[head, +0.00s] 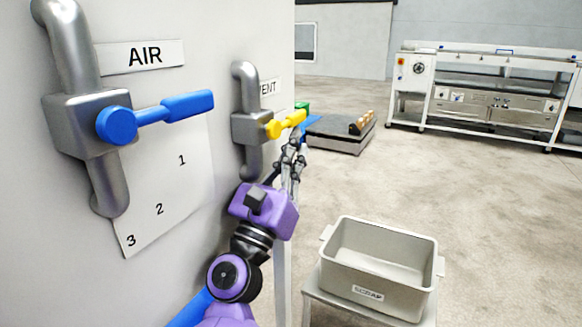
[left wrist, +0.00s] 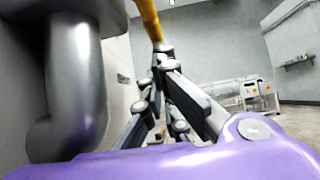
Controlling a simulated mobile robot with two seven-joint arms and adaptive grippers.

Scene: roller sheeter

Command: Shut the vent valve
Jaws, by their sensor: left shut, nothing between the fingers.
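The vent valve (head: 250,130) is a grey body on a vertical pipe on the light wall, beside a partly hidden label ending in "ENT" (head: 269,87). Its yellow handle (head: 287,124) sticks out to the right, tilted slightly up. My left gripper (head: 301,136) is shut and empty, its fingertips close below the handle's outer end. In the left wrist view the yellow handle (left wrist: 149,18) comes down from the top to the fingertips (left wrist: 163,52). I cannot tell if they touch. My right gripper is in neither view.
The air valve's blue handle (head: 188,105) juts out at the left, nearer me, beside the "AIR" label (head: 140,55). A green part (head: 302,106) shows behind the yellow handle. A grey bin (head: 380,265) sits on a stand at the lower right. The floor beyond is mostly clear.

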